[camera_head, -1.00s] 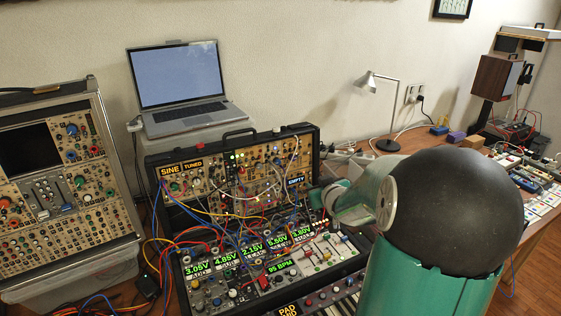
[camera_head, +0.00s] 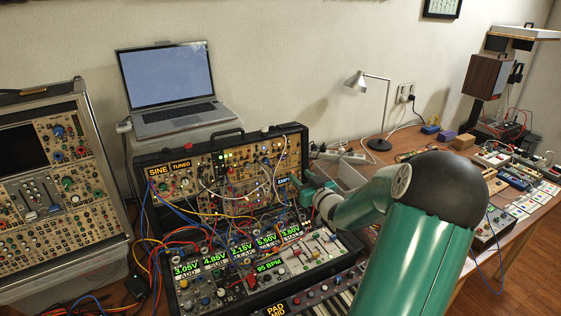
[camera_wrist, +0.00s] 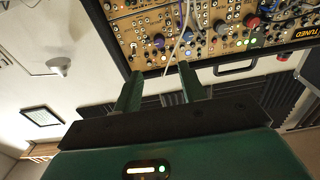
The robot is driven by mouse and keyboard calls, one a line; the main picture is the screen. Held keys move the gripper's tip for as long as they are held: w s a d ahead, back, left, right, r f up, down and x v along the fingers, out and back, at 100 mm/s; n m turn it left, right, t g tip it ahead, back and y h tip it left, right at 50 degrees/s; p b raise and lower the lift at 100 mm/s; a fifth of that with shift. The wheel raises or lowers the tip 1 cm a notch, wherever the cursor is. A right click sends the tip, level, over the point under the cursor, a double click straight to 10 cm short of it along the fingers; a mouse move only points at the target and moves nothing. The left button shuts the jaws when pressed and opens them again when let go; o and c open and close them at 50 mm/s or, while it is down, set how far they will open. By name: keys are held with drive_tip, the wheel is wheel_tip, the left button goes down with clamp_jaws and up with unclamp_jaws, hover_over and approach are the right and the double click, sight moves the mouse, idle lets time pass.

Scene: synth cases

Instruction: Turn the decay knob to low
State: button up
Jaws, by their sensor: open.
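The upright modular synth case (camera_head: 196,160) stands in the middle of the head view, with knobs, jacks and patch cables on its tan panel. No label reading decay is legible, so I cannot tell which knob it is. My gripper (camera_head: 306,192) is at the right side of this case. In the wrist view my gripper (camera_wrist: 160,80) is open, with nothing between its fingers. The panel (camera_wrist: 200,30) appears upside down beyond the fingertips, with purple knobs (camera_wrist: 159,41), a red knob (camera_wrist: 253,21) and a white cable. I see no finger touching a knob.
A lower case (camera_head: 262,286) with voltage displays and sliders lies in front, crossed by patch cables. A laptop (camera_head: 167,82) sits behind. Another synth rack (camera_head: 60,170) stands at left. A white lamp (camera_head: 386,110) and small boxes occupy the desk at right.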

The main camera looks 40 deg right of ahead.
sight(282, 158)
drive_tip(key=x, duration=1.2)
drive_tip(key=shift+w, duration=0.1)
clamp_jaws()
